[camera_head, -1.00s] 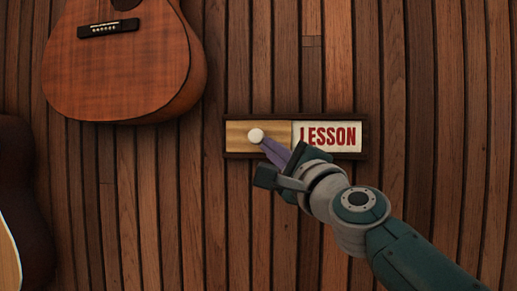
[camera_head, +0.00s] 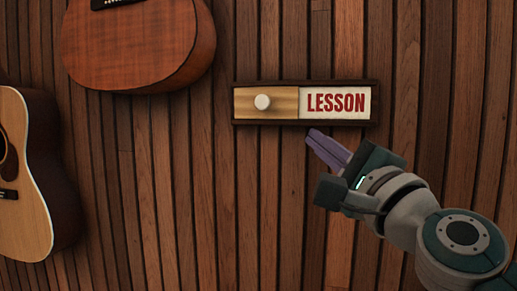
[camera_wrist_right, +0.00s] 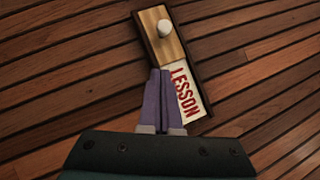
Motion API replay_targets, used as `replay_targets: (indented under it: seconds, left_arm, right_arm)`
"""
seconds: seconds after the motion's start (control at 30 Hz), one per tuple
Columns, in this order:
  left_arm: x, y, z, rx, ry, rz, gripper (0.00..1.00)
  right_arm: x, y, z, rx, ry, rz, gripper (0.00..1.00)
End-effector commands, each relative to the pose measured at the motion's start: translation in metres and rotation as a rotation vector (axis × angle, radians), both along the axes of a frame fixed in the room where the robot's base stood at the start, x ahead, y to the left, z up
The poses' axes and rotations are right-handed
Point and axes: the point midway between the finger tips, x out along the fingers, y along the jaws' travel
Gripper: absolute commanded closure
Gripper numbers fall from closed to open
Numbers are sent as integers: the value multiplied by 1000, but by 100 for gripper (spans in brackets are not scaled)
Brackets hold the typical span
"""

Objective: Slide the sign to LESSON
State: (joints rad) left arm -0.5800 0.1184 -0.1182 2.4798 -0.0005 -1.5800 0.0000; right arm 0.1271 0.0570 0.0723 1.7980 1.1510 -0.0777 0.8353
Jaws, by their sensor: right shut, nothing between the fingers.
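The sign (camera_head: 305,122) is a dark wooden frame on the wall. Its light wood slider (camera_head: 284,103) with a round white knob (camera_head: 262,102) sits at the left end. The white panel with red LESSON (camera_head: 337,103) lettering shows in the right half. My right gripper (camera_head: 314,138) is shut and empty, just below the sign and apart from the knob. In the right wrist view the purple fingers (camera_wrist_right: 160,72) are together, and the knob (camera_wrist_right: 164,28) lies beyond their tips. My left gripper is not in view.
A brown guitar (camera_head: 140,45) hangs at the upper left. A lighter guitar (camera_head: 30,190) hangs at the left edge. The wall (camera_head: 215,200) is vertical wooden slats, bare below the sign and to its right.

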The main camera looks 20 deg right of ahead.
Motion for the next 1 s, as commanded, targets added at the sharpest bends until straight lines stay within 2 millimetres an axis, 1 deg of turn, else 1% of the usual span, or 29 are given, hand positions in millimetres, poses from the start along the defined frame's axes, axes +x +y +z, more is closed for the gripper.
replay_targets:
  seconds: [0.03, 0.1, 0.2, 0.67, 0.73, 0.77, 0.87, 0.9, 0.97, 1.0]
  left_arm:
    - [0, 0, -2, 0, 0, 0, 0]
    - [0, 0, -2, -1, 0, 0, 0]
    - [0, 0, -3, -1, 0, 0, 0]
    - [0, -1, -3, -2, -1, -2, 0]
    - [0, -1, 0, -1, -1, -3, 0]
    - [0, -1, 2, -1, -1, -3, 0]
    - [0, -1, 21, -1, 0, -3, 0]
    - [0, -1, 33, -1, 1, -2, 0]
    - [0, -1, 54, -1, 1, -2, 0]
    - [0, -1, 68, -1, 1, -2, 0]
  right_arm:
    - [-7, 0, -4, -1, 1, -1, 100]
    - [-14, -1, -6, -1, 1, -1, 100]
    - [-20, -1, -7, -1, 0, 0, 100]
    - [-22, -1, -7, -1, -1, -2, 100]
    - [-22, 1, -6, -15, 4, 4, 100]
    - [-23, 5, -6, -37, 12, 11, 100]
    - [-33, 31, -5, -218, 75, 74, 100]
    - [-41, 48, -7, -340, 119, 119, 100]
    - [-58, 74, -17, -573, 200, 202, 100]
    - [-75, 89, -27, -746, 261, 267, 100]
